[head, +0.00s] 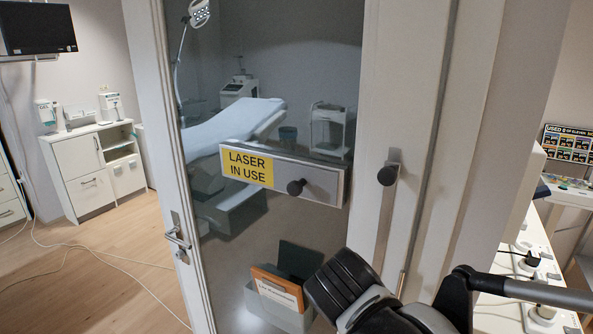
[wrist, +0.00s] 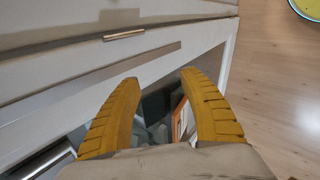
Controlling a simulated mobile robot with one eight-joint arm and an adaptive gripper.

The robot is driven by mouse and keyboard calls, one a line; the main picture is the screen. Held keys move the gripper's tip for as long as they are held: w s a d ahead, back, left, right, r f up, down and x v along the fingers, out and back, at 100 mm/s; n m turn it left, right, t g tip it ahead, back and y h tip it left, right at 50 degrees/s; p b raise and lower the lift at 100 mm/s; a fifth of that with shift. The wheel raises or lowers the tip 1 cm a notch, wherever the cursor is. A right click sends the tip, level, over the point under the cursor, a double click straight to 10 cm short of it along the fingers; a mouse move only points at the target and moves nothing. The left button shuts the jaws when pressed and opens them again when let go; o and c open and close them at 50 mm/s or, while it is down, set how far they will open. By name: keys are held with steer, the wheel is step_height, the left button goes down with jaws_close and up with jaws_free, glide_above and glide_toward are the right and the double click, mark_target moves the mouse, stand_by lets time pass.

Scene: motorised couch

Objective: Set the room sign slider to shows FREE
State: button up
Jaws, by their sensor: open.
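The room sign slider (head: 284,174) is a flat grey plate mounted across the glass door in the head view. Its left part shows a yellow panel (head: 247,166) reading "LASER IN USE". A black round knob (head: 296,187) sticks out right of the panel, near the middle of the plate. No FREE text shows. My gripper (wrist: 155,78) has two yellow fingers spread apart with nothing between them in the wrist view. They point towards the door glass and its pale frame. In the head view my dark arm is at the bottom right, below the sign; the fingers cannot be made out there.
A second black knob (head: 387,175) sits on a vertical metal strip on the door frame. A door handle (head: 176,238) is at the lower left. A counter with plugs (head: 535,285) is at right. The floor at left is mostly clear, with cables.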

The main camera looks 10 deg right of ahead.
steer(key=w+a+r+n+t+h+p, duration=0.2)
steer(key=w+a+r+n+h+p, duration=0.1)
steer(key=w+a+r+n, duration=0.3)
steer(key=n+t+h+p, duration=0.3)
steer(key=n+t+p, duration=0.15)
steer(key=n, duration=0.55)
glide_toward(292, 189)
steer(key=shift+t, duration=0.45)
steer(key=x, duration=0.3)
steer(key=b+x, duration=0.1)
steer(key=x, duration=0.6)
steer(key=shift+w+d+f+b, duration=0.2)
steer(key=shift+d+f+b, duration=0.1)
steer(key=shift+d, duration=0.1)
